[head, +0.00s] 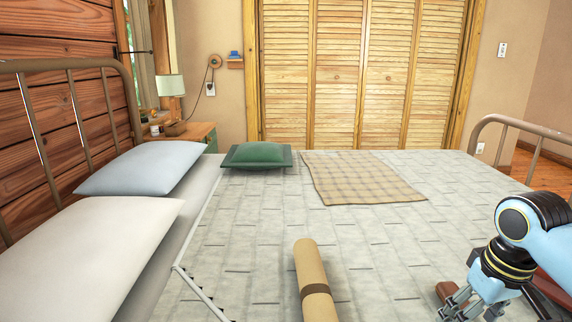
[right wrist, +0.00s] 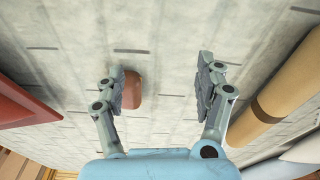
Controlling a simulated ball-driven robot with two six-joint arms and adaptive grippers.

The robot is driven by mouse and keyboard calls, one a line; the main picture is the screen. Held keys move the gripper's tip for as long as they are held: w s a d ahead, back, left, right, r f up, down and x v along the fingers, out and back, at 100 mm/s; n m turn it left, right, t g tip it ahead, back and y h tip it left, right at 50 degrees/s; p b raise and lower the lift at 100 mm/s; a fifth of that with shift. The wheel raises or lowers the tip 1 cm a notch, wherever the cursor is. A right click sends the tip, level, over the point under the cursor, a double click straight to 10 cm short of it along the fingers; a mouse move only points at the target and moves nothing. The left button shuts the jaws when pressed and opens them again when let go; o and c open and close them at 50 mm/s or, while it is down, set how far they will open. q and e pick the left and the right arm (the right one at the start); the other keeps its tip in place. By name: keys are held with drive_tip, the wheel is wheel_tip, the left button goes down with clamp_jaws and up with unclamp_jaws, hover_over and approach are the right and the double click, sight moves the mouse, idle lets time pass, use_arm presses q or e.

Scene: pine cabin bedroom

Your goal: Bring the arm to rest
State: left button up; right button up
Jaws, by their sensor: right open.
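My right gripper (head: 467,309) is low over the right side of the bed in the head view. In the right wrist view my right gripper (right wrist: 160,75) has its two fingers spread wide, with bare quilt between them. A small reddish-brown object (right wrist: 133,90) lies on the quilt beside the left finger, partly hidden by it; I cannot tell whether they touch. That brown object also shows in the head view (head: 444,290), partly behind the gripper. My left gripper is not in view.
A tan roll with a dark band (head: 315,285) lies on the quilt (head: 250,230) left of the gripper. A red object (right wrist: 22,105) lies on the other side. A plaid blanket (head: 362,178), green cushion (head: 256,155) and pale pillows (head: 140,168) lie farther off.

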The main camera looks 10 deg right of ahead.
drive_tip(key=shift+n+t, duration=0.3)
drive_tip(key=shift+n, duration=0.1)
drive_tip(key=s+a, duration=0.2)
drive_tip(key=s, duration=0.1)
drive_tip(key=s+a, duration=0.2)
drive_tip(key=s, duration=0.2)
drive_tip(key=s+a+f, duration=0.1)
drive_tip(key=s+a, duration=0.1)
drive_tip(key=s, duration=0.2)
drive_tip(key=shift+s+a, duration=0.15)
drive_tip(key=s+a+r, duration=0.2)
drive_tip(key=s+r, duration=0.2)
drive_tip(key=s, duration=0.5)
wheel_tip(320, 180, down, 24)
drive_tip(key=s+d, duration=0.2)
drive_tip(key=s, duration=0.1)
drive_tip(key=s+d+f+g+h+p, duration=0.1)
drive_tip(key=s+f, duration=1.4)
drive_tip(key=s, duration=0.4)
drive_tip(key=shift+f+m+g, duration=0.15)
drive_tip(key=shift+m+g, duration=0.25)
